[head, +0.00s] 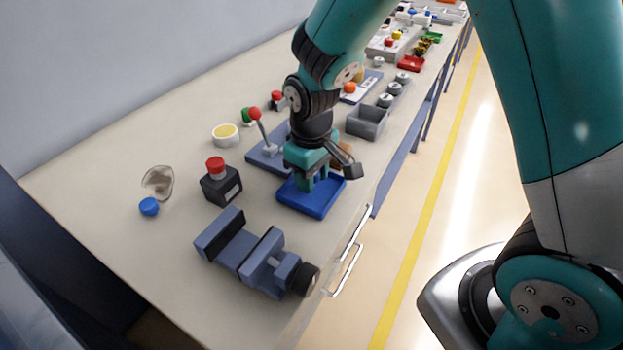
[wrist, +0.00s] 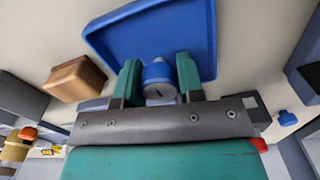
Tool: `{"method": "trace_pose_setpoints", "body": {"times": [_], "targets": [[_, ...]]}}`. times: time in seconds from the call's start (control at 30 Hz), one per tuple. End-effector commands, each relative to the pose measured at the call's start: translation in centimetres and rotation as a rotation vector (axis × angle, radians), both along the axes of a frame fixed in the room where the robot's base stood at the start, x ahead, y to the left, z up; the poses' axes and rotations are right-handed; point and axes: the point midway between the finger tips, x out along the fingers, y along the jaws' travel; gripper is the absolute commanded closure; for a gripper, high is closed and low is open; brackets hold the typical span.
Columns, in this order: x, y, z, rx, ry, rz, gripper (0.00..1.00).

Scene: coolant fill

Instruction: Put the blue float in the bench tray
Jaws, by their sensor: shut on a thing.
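The blue float (wrist: 158,75) is between the two green fingers of my gripper (wrist: 159,82) in the wrist view, and the gripper is shut on it. In the head view my gripper (head: 311,182) points down over the blue bench tray (head: 318,207), and its fingers hide the float. The tray also shows in the wrist view (wrist: 150,32), open and empty in the part I see. I cannot tell whether the float touches the tray floor.
A grey vise (head: 245,255) stands in front of the tray, left of the bench edge. A red-buttoned box (head: 221,186) and a lever panel (head: 263,154) are to the left. A brown block (wrist: 75,79) and a grey bin (head: 367,122) are close by. A blue cap (head: 149,206) lies far left.

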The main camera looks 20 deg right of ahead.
Motion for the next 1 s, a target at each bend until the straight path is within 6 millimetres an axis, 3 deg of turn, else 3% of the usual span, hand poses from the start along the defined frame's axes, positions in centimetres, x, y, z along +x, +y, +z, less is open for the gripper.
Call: {"method": "trace_pose_setpoints", "body": {"times": [0.1,0.47,0.5,0.6,0.87,1.0], "targets": [[0.0,0.0,-1.2,0.000,0.001,0.000,0.80],[0.0,0.0,-1.6,0.000,0.000,0.000,0.80],[0.0,0.0,-1.6,0.000,-0.001,0.000,0.60],[0.0,0.0,-1.5,0.000,-0.001,0.000,0.40],[0.0,0.0,-1.4,0.000,-0.001,0.000,0.40],[0.1,0.0,-0.4,0.001,-0.004,0.000,0.40]]}}
